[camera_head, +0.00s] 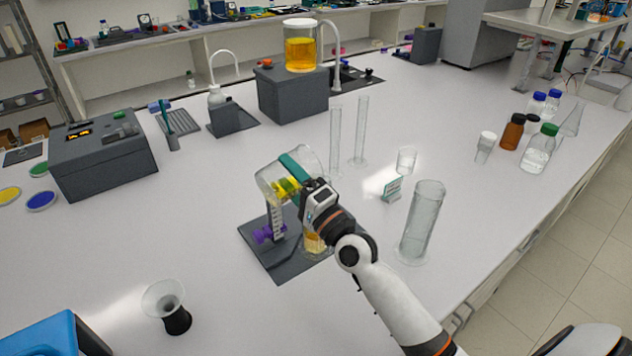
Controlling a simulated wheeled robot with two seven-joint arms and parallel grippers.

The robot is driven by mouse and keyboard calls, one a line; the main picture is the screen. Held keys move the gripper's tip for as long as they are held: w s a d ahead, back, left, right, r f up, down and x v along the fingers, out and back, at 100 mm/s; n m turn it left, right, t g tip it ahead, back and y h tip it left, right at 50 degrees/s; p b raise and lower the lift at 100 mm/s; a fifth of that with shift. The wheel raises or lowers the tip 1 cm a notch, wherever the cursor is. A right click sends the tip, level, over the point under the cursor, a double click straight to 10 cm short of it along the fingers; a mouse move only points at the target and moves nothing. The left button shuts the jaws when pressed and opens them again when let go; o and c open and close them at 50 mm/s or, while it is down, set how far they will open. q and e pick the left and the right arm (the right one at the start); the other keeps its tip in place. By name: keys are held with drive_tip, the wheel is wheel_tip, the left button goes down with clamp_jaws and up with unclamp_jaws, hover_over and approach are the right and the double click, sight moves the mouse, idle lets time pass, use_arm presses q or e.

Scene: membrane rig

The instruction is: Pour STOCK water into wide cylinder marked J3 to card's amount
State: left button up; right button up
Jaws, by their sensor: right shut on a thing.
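My right gripper (305,190) is shut on a clear glass vessel with a teal band (272,184), held tilted above the dark rig base. Its label and any water inside cannot be made out; yellow shows at the glass near the fingers. A wide clear cylinder (423,218) stands upright to the right of the gripper, apart from the held vessel, and looks empty. Its marking is not readable. A small card (392,188) stands behind the wide cylinder, its text too small to read. My left gripper is not in view.
A dark rig base (272,262) with a purple-knobbed stand and an amber-filled vessel (314,241) lies below the gripper. Two slim cylinders (360,130) and a small beaker (406,160) stand behind. Several bottles (539,148) stand right. The front table is mostly clear.

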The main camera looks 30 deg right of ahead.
sight(282, 194)
drive_tip(key=n+b, duration=0.1)
drive_tip(key=a+f+n+y+b, duration=0.1)
drive_tip(key=a+f+n+b, duration=0.1)
drive_tip(key=shift+s+f+g, duration=0.15)
drive_tip(key=shift+s+g, duration=0.1)
drive_tip(key=shift+g, duration=0.05)
drive_tip(key=shift+n+y, duration=0.5)
drive_tip(key=shift+n, duration=0.6)
drive_tip(key=shift+a+f+n+g+y+b, duration=0.1)
drive_tip(key=shift+f+n+g+y+b, duration=0.3)
drive_tip(key=shift+n, duration=0.6)
drive_tip(key=shift+r+n, duration=0.15)
drive_tip(key=shift+n, duration=0.15)
drive_tip(key=shift+n, duration=0.3)
